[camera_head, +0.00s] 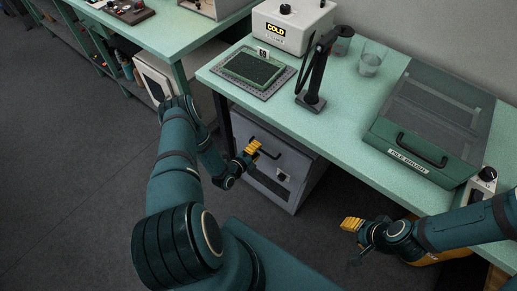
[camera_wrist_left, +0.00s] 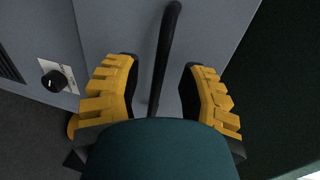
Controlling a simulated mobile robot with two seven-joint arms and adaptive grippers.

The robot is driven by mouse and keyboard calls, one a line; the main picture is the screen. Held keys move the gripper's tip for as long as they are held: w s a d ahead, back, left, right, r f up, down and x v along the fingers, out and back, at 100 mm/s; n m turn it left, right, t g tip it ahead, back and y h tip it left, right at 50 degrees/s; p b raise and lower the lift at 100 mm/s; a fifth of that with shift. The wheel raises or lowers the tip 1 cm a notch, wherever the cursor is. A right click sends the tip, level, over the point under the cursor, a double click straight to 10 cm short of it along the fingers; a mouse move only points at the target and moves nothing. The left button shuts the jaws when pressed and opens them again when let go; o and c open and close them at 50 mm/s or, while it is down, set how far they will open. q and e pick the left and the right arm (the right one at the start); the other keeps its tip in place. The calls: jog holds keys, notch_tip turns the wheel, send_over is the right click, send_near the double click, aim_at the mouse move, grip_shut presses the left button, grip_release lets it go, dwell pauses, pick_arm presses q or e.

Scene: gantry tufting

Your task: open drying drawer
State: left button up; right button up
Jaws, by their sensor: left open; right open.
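A grey drying cabinet (camera_head: 290,166) stands on the floor under the bench, with a dark bar handle (camera_head: 265,152) near its top front edge. My left gripper (camera_head: 251,149) is at this handle. In the left wrist view the black handle (camera_wrist_left: 166,50) runs between the open yellow fingers of the left gripper (camera_wrist_left: 160,95), with a gap on each side. The drawer front looks flush with the cabinet in the head view. My right gripper (camera_head: 352,224) is open and empty, out in front of the bench at the lower right.
A black knob (camera_wrist_left: 53,81) sits on the cabinet front. The green bench (camera_head: 345,118) above holds a white COLD box (camera_head: 292,27), a framed green pad (camera_head: 254,69), a black stand (camera_head: 311,101) and a PILE BRUSH case (camera_head: 440,110). Dark floor is clear at left.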

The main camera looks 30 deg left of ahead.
pick_arm(q)
jog(key=shift+x, duration=0.9)
grip_shut()
